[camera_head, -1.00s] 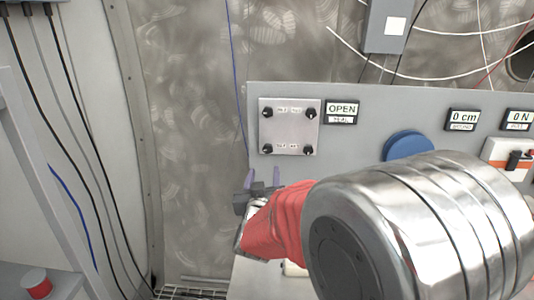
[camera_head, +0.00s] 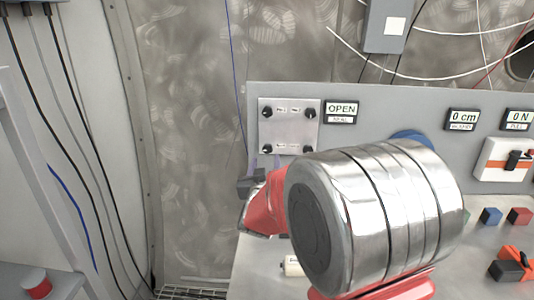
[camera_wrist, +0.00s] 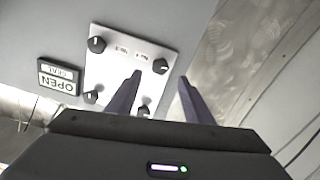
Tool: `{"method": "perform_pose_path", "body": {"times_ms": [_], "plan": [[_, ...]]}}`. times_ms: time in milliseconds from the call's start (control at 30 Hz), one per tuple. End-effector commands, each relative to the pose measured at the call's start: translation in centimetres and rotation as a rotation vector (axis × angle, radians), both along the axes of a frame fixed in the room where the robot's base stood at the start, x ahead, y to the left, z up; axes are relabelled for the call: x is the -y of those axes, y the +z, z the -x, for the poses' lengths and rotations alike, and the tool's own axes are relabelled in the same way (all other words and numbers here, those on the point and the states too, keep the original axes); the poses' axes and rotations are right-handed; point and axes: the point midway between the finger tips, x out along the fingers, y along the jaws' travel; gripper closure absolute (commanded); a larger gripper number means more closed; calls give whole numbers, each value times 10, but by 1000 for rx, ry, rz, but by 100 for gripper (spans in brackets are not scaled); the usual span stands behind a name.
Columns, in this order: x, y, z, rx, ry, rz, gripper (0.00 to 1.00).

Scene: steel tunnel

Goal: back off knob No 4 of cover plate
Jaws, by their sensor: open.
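The cover plate (camera_head: 289,139) is a pale metal square with a black knob at each corner, on the grey panel; the wrist view shows it upside down (camera_wrist: 118,75). The knob whose label seems to read No 4 (camera_wrist: 160,66) is the plate's lower-left one in the head view (camera_head: 266,148); the print is tiny. My gripper (camera_wrist: 160,76) is open and empty, its purple fingers pointing at the plate. In the wrist view this knob appears between the fingertips; whether they reach it is unclear. In the head view my gripper (camera_head: 265,172) is just below the plate, partly hidden by my arm.
An OPEN sign (camera_head: 341,108) sits right of the plate. A blue round button (camera_head: 408,134) is partly hidden behind my arm. A switch (camera_head: 512,160) and coloured blocks (camera_head: 491,216) are at the right. The wall left of the panel is clear.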

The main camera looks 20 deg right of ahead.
Motion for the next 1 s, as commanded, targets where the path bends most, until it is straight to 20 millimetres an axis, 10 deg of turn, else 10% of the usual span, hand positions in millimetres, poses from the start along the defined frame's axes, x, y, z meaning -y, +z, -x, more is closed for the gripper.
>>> {"method": "perform_pose_path", "body": {"times_ms": [500,1000], "plan": [[30,0,-62,0,1,0,53],[33,0,-68,0,1,0,59]]}}
